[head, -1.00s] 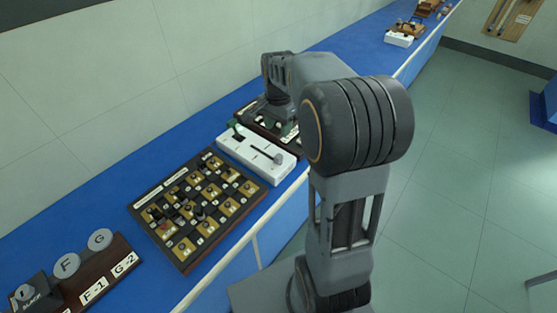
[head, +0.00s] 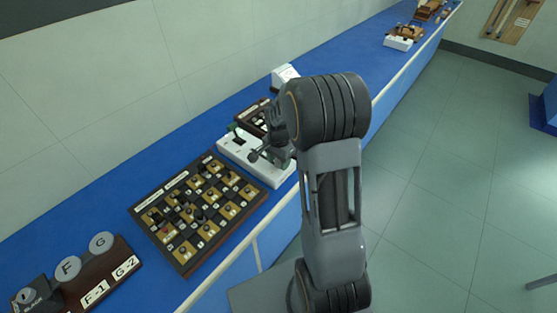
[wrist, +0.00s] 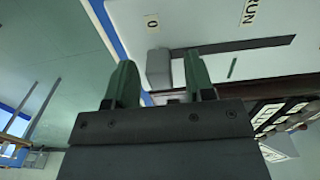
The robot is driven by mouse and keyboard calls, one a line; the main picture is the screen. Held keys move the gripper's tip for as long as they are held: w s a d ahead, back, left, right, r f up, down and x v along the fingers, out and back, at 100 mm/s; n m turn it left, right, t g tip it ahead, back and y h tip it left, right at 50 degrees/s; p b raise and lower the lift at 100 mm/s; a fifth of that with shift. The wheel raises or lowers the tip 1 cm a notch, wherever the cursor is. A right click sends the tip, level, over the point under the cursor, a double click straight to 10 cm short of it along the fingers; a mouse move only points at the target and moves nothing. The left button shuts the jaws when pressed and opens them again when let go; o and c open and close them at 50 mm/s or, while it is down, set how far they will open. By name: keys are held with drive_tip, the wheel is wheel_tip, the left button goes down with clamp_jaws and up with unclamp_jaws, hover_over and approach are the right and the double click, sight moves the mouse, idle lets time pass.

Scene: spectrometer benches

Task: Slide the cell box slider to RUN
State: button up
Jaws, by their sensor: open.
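The white cell box (head: 233,148) stands on the blue bench, partly hidden by my arm in the head view. In the wrist view its white face (wrist: 205,20) fills the top, with the marks 0 (wrist: 152,22) and RUN (wrist: 250,12). A dark slot (wrist: 245,45) runs rightward below RUN. The grey slider block (wrist: 158,68) sits at the slot's left end, below the 0. My gripper (wrist: 160,82) is open, with its green fingers left and right of the block in the picture. Gaps show on both sides; contact cannot be told.
A dark board with brass squares (head: 183,238) lies left of the box. A dark tray (head: 250,118) stands behind it, and a small white block (head: 285,76) beyond. A rack with round tags (head: 100,290) is at lower left. Open floor (head: 450,180) lies to the right.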

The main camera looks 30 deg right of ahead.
drive_tip(key=shift+f, duration=0.1)
clamp_jaws()
idle(0.5)
